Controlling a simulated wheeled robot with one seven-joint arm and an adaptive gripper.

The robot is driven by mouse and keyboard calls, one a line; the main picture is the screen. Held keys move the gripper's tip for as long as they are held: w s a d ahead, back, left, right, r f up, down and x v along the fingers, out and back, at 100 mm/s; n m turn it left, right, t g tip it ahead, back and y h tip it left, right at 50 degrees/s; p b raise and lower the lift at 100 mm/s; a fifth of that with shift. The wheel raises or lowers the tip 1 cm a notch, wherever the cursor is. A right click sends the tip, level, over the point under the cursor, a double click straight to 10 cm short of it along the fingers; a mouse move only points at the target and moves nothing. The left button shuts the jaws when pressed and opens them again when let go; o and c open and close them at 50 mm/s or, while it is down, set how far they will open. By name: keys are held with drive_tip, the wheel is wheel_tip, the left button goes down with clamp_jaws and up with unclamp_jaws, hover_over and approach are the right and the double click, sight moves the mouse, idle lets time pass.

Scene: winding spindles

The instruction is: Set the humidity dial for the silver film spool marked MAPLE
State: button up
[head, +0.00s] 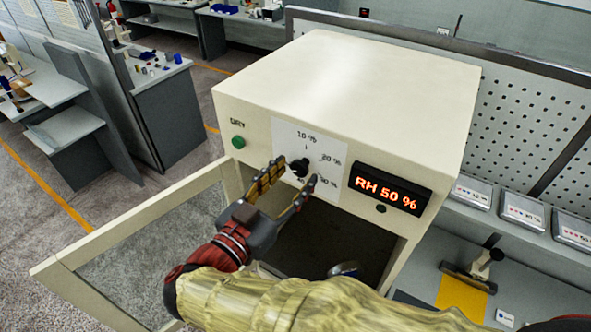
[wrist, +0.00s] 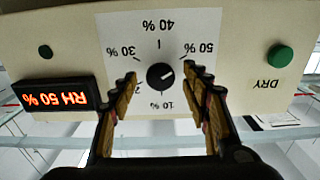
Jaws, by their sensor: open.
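The humidity dial (head: 299,167) is a black knob on a white scale plate on the front of a cream cabinet (head: 390,80). In the wrist view the dial (wrist: 160,76) appears upside down, with its pale pointer mark towards 50 %. The display (head: 390,191) reads RH 50 %. My gripper (head: 289,184) is open, its fingers on either side of the dial; I cannot tell whether they touch it. A silvery round object (head: 343,269) is partly visible inside the cabinet, mostly hidden by my arm. I cannot read any MAPLE marking.
The cabinet's glazed door (head: 135,250) stands open to the left. A green DRY button (head: 238,142) is left of the dial. On the right, several labelled silver boxes (head: 522,211) line a shelf, above a yellow mat (head: 462,297) with a small stand.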

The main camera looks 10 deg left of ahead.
drive_tip(key=shift+w+d, duration=0.25)
drive_tip(key=shift+w, duration=0.4)
drive_tip(key=c, duration=0.3)
drive_tip(key=c, duration=0.7)
drive_tip(key=shift+c, duration=0.8)
